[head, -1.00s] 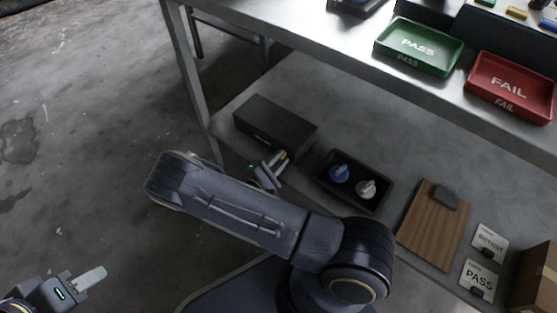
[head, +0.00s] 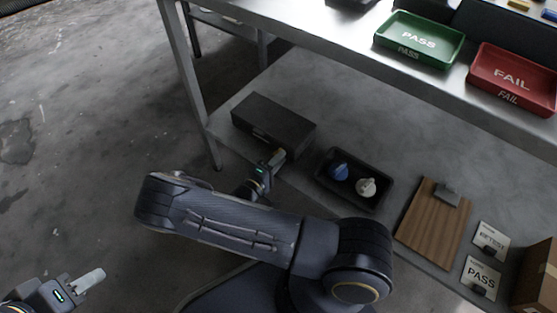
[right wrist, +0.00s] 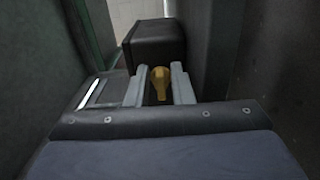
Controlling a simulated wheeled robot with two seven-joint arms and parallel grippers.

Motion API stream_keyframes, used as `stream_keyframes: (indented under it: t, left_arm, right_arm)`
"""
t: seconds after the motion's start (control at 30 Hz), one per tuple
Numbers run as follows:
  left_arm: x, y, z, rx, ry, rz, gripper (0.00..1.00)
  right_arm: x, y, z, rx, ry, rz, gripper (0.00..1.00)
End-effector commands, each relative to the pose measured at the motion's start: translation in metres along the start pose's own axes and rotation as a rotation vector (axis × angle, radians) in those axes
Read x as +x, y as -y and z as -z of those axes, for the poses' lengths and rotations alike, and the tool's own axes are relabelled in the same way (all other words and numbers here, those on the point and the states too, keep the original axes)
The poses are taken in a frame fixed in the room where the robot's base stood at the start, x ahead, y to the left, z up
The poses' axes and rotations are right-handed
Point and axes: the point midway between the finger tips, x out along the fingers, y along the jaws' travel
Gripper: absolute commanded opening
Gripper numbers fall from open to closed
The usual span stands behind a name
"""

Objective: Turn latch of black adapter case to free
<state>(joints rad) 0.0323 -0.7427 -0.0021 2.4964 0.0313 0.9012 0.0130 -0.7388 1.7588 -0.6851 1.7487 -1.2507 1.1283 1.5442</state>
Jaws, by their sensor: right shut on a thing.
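The black adapter case (head: 270,122) sits on the lower shelf at its left end, with its lid down. It also shows in the right wrist view (right wrist: 155,42). My right gripper (head: 277,157) is at the front face of the case. In the right wrist view, the brass-coloured latch (right wrist: 160,82) lies between the two fingers, and the gripper is shut on it. In the head view the latch is hidden by my gripper. My left gripper (head: 90,280) is at the lower left, over the floor, away from the case; its finger gap cannot be made out.
A black tray (head: 322,180) with a blue knob (head: 339,171) and a white knob (head: 366,187) stands right of the case. A clipboard (head: 432,220) and cards lie further right. The upper bench with a green tray (head: 408,53) and a red tray (head: 500,92) overhangs behind.

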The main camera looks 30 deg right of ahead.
Motion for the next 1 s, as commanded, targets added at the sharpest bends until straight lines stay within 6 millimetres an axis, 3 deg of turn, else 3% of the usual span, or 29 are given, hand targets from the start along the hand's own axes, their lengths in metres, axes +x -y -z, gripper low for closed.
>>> stream_keyframes:
  t: [0.5,0.53,0.57,0.83,1.0]
  left_arm:
    - [0.0,0.0,0.0,0.0,0.0,0.0,0.36]
    - [0.0,0.0,0.0,0.0,0.0,0.0,0.36]
    - [0.0,0.0,0.0,0.0,0.0,0.0,0.36]
    - [-0.001,0.0,0.0,0.0,0.0,0.0,0.36]
    - [-0.007,-0.003,0.004,0.0,0.0,0.0,0.36]
  right_arm:
    - [-0.001,0.001,0.0,0.016,-0.001,0.003,0.0]
    - [-0.001,0.001,0.0,0.016,-0.001,0.003,0.25]
    - [-0.001,0.001,0.0,0.016,-0.001,0.003,0.29]
    - [-0.003,0.0,0.0,0.016,-0.001,0.002,0.3]
    - [-0.024,-0.002,0.001,0.018,-0.004,0.004,0.3]
